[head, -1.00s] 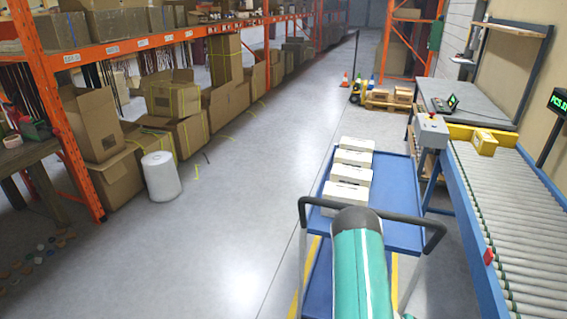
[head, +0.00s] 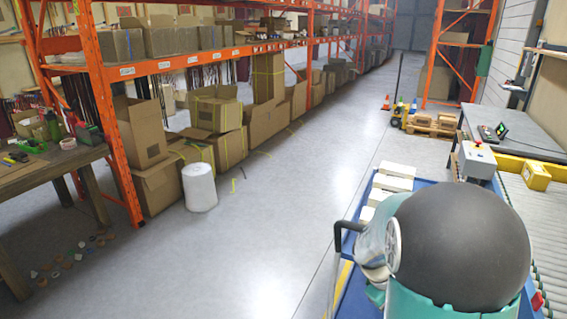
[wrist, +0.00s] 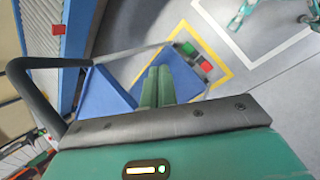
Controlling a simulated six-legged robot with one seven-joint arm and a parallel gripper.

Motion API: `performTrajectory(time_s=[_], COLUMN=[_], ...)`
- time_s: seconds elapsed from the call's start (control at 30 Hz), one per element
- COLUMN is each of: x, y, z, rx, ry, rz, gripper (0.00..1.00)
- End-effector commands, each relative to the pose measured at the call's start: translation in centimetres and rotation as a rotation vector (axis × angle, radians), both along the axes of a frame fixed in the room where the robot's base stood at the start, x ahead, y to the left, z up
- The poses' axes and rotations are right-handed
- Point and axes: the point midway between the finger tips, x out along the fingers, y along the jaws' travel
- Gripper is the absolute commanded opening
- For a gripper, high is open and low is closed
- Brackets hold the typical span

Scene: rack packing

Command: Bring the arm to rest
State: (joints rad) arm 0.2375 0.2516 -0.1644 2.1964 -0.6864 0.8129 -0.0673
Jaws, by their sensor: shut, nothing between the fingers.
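My gripper (wrist: 157,87) shows in the wrist view as two green fingers side by side, shut and empty. It points down over a blue cart (wrist: 108,92), and I see no contact with it. In the head view my arm, with a large dark rounded joint, fills the lower right. It hides much of the cart (head: 424,183) there, and my gripper is not visible in that view. White boxes (head: 392,184) stand on the cart, partly behind my arm.
A roller conveyor (head: 510,190) with a yellow box (head: 535,176) runs along the right. A shelf rack with cartons (head: 215,125) and a white roll (head: 199,187) stand left. The middle floor is clear. A dark cart handle (wrist: 40,62) is close to my wrist.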

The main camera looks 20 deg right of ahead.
Motion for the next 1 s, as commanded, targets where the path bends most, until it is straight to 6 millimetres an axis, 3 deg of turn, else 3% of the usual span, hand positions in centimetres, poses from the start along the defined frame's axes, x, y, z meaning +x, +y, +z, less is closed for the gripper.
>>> performTrajectory(time_s=[0.1,0.5,0.8,1.0], x=[0.3,-2.2,-6.4,-8.2], y=[3.6,15.1,22.8,25.2], z=[3.7,13.2,18.0,19.2], rx=[0.041,0.24,0.427,0.498], ry=[-0.117,-0.451,-0.654,-0.712], rz=[-0.024,-0.07,-0.065,-0.059], gripper=[0.0,0.0,0.0,0.0])
